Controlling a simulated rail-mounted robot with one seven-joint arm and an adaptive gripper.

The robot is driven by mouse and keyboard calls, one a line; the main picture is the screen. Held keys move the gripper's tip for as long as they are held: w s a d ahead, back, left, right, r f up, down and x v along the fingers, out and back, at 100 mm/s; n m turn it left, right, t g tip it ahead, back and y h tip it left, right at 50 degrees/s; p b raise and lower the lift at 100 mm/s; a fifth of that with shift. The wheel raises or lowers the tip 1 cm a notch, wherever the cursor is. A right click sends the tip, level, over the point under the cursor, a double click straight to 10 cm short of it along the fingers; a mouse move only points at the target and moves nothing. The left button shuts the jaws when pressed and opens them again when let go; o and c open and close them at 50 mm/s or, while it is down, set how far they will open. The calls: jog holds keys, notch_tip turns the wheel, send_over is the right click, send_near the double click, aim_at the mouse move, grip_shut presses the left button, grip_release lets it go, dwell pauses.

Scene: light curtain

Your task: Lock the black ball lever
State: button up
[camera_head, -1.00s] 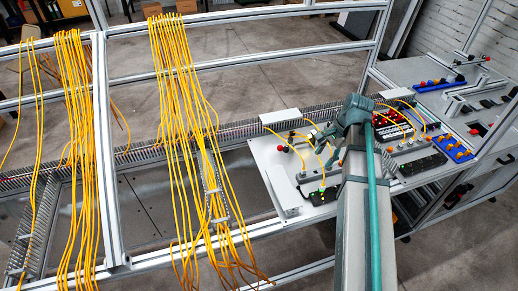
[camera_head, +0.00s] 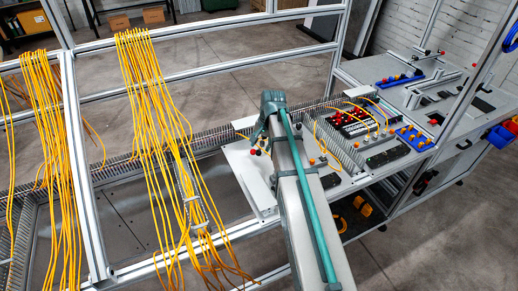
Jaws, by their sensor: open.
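A black ball lever (camera_head: 262,141) stands on the near end of the white work board (camera_head: 238,160), beside a red ball (camera_head: 252,152). It is small here, and its lever position cannot be read. The end of my arm comes down just above it, and my gripper (camera_head: 257,130) is very small and partly hidden behind my own arm. It appears open, close to the black ball; whether it touches cannot be told. My arm covers the middle of the board.
Yellow cables (camera_head: 150,110) hang in bundles on the left frame. A red-plugged block (camera_head: 358,122), grey ducts and blue connector parts (camera_head: 414,138) crowd the board's right.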

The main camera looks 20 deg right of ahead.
aim_at(259, 151)
jog(key=shift+w+a+f+p, duration=0.15)
jog(key=shift+f+p, duration=0.05)
jog(key=shift+f, duration=0.75)
jog(key=shift+w+a+f+p, duration=0.1)
jog(key=shift+f+p, duration=0.1)
jog(key=shift+f, duration=0.7)
grip_shut()
